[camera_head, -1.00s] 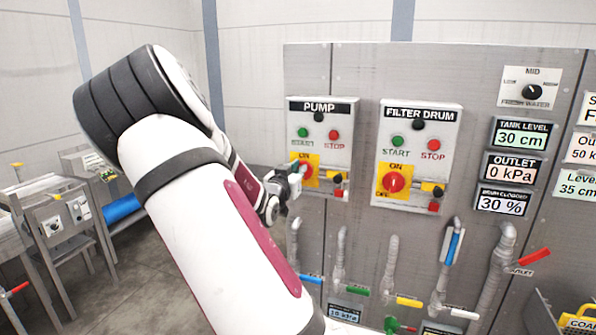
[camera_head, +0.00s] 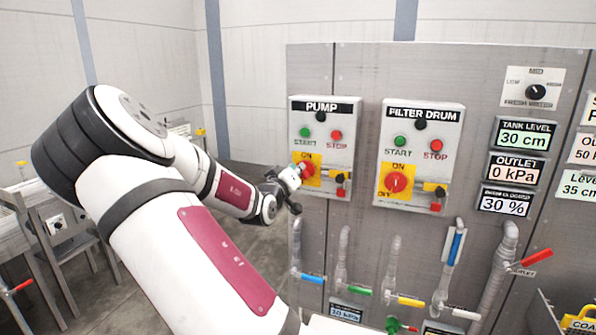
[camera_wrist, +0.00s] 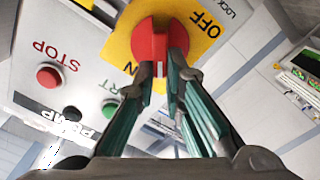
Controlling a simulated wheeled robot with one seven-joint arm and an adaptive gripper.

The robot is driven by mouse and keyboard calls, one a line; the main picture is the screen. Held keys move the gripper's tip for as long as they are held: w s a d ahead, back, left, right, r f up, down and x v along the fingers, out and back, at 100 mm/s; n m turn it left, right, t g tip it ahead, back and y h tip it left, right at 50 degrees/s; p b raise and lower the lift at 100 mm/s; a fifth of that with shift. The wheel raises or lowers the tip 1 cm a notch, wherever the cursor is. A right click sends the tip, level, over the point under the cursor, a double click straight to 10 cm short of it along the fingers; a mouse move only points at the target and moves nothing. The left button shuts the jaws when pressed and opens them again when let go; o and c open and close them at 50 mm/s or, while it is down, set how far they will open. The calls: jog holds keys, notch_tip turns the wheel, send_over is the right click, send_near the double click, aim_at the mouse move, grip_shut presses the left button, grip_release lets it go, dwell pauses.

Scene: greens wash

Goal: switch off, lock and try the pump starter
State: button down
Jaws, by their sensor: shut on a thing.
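The pump starter box (camera_head: 348,150) is a grey panel labelled PUMP with a green START button (camera_head: 306,132) and a red STOP button (camera_head: 336,134). Its red rotary handle (camera_head: 306,168) sits on a yellow ON/OFF plate. In the wrist view my gripper (camera_wrist: 164,80) is shut on the red handle (camera_wrist: 153,28), one finger each side. The yellow plate (camera_wrist: 204,40) shows OFF at upper right and part of ON at lower left. My gripper (camera_head: 290,180) partly hides the handle in the head view, so its exact setting is unclear. A small red item (camera_head: 340,192) sits at the box's lower right.
The similar filter drum starter (camera_head: 420,155) is close on the right. Pipes with coloured valve levers (camera_head: 410,301) project below the boxes. Displays (camera_head: 522,135) and a selector knob (camera_head: 535,92) are further right. Open floor lies left of the panel.

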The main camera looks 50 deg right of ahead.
jog(key=n, duration=0.3)
jog(key=f+n, duration=0.1)
jog(key=n, duration=0.6)
jog(key=shift+w+a+f+b, duration=0.15)
jog(key=shift+w+b, duration=0.2)
jog(key=shift+w, duration=0.05)
jog(key=shift+n, duration=0.4)
jog(key=c, duration=1.7)
grip_release()
jog(key=shift+o, duration=0.2)
jog(key=v, duration=1.2)
jog(key=shift+f, duration=0.15)
